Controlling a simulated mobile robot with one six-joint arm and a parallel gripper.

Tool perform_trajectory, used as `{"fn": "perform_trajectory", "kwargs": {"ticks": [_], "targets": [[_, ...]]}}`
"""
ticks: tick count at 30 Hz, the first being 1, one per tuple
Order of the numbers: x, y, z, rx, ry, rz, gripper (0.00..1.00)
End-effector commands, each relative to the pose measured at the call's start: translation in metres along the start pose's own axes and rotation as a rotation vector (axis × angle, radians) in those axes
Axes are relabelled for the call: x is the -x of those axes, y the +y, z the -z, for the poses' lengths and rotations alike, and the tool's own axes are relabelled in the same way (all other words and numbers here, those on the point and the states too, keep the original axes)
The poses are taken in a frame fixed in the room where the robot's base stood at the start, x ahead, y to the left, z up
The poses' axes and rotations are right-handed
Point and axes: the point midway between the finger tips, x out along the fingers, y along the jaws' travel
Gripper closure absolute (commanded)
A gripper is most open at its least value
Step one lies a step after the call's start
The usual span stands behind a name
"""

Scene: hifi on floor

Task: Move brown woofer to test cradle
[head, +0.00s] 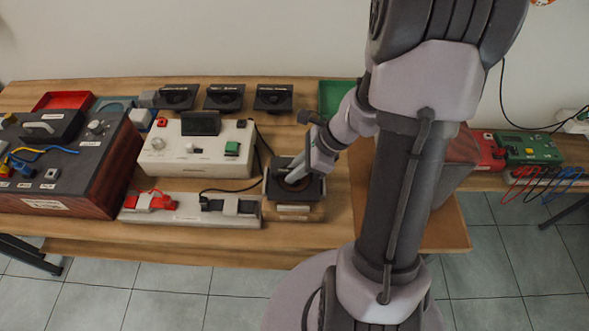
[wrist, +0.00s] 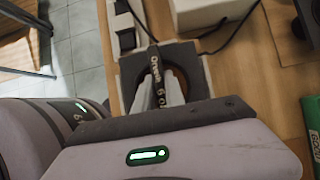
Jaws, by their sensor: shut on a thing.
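The brown woofer (head: 312,189) has a black square frame and a brown cone. It sits at or just above a light wooden block with a white label (head: 293,217), which looks like the test cradle, near the front edge of the bench. My gripper (head: 296,177) reaches down into it from the upper right and is shut on it. In the wrist view the woofer's black frame (wrist: 203,86) surrounds my gripper's fingers (wrist: 162,88), and some brown cone shows beside them. A printed label band crosses the fingers' area. Whether the woofer rests fully on the block cannot be told.
A white control box (head: 200,152) and a white strip with red and black clamps (head: 188,212) stand close on the left. Several black square units, one here (head: 224,97), line the back. A green tray (head: 336,98) lies behind. Bare wood (head: 338,205) is on the right.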

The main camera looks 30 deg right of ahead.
Motion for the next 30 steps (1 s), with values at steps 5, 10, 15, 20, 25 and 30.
{"fn": "perform_trajectory", "kwargs": {"ticks": [5, 10, 15, 20, 25, 30], "targets": [[-0.005, 0.0, 0.003, 0.0, -0.001, 0.001, 1.0], [-0.01, 0.0, 0.006, 0.0, -0.001, 0.001, 1.0], [-0.014, 0.0, 0.009, 0.0, -0.001, 0.001, 1.0], [-0.017, 0.0, 0.011, 0.0, -0.001, 0.001, 1.0], [-0.016, 0.0, 0.01, 0.0, -0.001, 0.001, 1.0], [-0.016, 0.0, 0.01, 0.0, -0.001, 0.001, 0.6]]}}
